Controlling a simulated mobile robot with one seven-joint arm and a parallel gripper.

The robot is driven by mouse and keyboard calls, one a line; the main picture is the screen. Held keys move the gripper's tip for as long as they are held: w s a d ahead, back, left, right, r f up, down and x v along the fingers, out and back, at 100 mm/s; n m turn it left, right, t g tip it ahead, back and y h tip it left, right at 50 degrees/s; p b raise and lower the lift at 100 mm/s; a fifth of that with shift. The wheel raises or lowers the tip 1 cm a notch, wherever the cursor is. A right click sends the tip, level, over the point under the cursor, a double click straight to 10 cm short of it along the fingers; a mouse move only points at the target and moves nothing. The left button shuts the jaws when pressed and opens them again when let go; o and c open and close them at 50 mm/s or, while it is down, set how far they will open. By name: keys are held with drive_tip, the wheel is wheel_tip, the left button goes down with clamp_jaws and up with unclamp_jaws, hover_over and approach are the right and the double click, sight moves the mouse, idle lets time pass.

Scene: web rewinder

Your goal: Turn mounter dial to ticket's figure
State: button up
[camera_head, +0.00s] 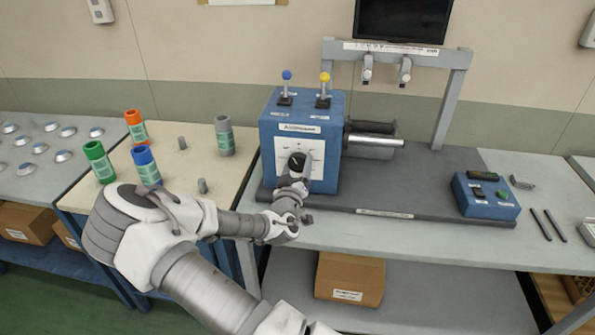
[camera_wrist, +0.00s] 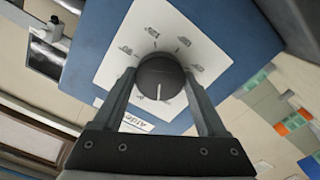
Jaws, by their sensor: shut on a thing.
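The mounter dial (camera_wrist: 160,75) is a round black knob with a white pointer line, on a white scale plate (camera_wrist: 120,50) with small markings. The plate is on the front of the blue mounter box (camera_head: 325,125). My gripper (camera_wrist: 160,85) has one finger on each side of the knob and is shut on it. In the wrist view the pointer line runs toward the gripper's palm. In the head view the gripper (camera_head: 296,172) partly covers the plate and the dial (camera_head: 297,160). The scale figures are too small to read surely. I cannot make out the ticket.
Two levers, blue-topped (camera_head: 287,76) and yellow-topped (camera_head: 325,78), stand on the box. A dark roller (camera_head: 372,128) and a metal roller (camera_head: 375,147) extend right. Coloured cores, including a green one (camera_head: 99,161), stand left. A blue control box (camera_head: 486,196) sits right.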

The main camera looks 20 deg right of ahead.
drive_tip(key=shift+n+b, duration=0.35)
drive_tip(key=shift+n, duration=0.65)
drive_tip(key=o, duration=1.3)
drive_tip(key=v, duration=1.7)
drive_tip(key=shift+s+p, duration=0.2)
drive_tip(key=shift+p, duration=0.25)
drive_tip(key=shift+a, duration=0.15)
